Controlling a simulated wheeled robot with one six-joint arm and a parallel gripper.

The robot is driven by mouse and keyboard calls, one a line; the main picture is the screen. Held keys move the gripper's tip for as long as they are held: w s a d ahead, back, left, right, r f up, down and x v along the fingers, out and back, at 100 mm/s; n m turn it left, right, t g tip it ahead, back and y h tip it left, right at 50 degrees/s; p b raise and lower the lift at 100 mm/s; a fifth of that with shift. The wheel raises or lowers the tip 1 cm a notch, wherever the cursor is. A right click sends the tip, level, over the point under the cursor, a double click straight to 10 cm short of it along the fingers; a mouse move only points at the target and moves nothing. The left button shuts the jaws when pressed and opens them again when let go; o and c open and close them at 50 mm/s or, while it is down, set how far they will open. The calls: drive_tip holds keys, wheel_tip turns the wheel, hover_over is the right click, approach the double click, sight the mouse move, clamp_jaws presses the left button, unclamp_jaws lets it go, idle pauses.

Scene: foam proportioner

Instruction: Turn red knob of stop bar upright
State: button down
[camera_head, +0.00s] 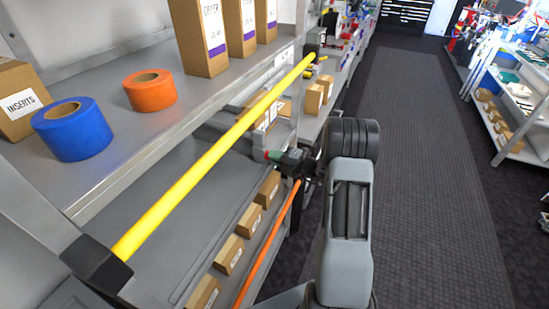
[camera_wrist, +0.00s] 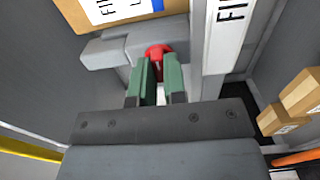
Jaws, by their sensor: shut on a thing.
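The red knob (camera_wrist: 158,49) sits between the tips of my gripper's green fingers (camera_wrist: 157,72) in the wrist view. My gripper is shut on it, and the fingers hide part of it. The knob lies against a grey block-like fitting (camera_wrist: 108,52), beside a white-grey upright with black lettering. I cannot tell from these views how far the knob is turned. In the head view my gripper (camera_head: 277,157) reaches left into the shelf, below the yellow bar (camera_head: 205,165). A small bit of red shows at its fingertips there.
An orange bar (camera_head: 268,245) runs in front of the lower shelf with several small boxes. The upper shelf holds a blue tape roll (camera_head: 72,131), an orange roll (camera_head: 150,91) and cartons. The aisle floor (camera_head: 430,140) to the right is clear.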

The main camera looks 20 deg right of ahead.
drive_tip(key=n+b, duration=1.3)
drive_tip(key=n, duration=0.4)
drive_tip(key=shift+f, duration=0.15)
drive_tip(key=shift+n+b, duration=0.3)
drive_tip(key=shift+n, duration=0.2)
idle(0.3)
drive_tip(key=c, duration=1.4)
unclamp_jaws()
drive_tip(key=shift+c, duration=0.2)
drive_tip(key=shift+s+d, duration=0.1)
drive_tip(key=v, duration=1.3)
drive_tip(key=shift+s+d+b, duration=0.2)
drive_tip(key=shift+d+b, duration=0.05)
drive_tip(key=shift+b, duration=0.05)
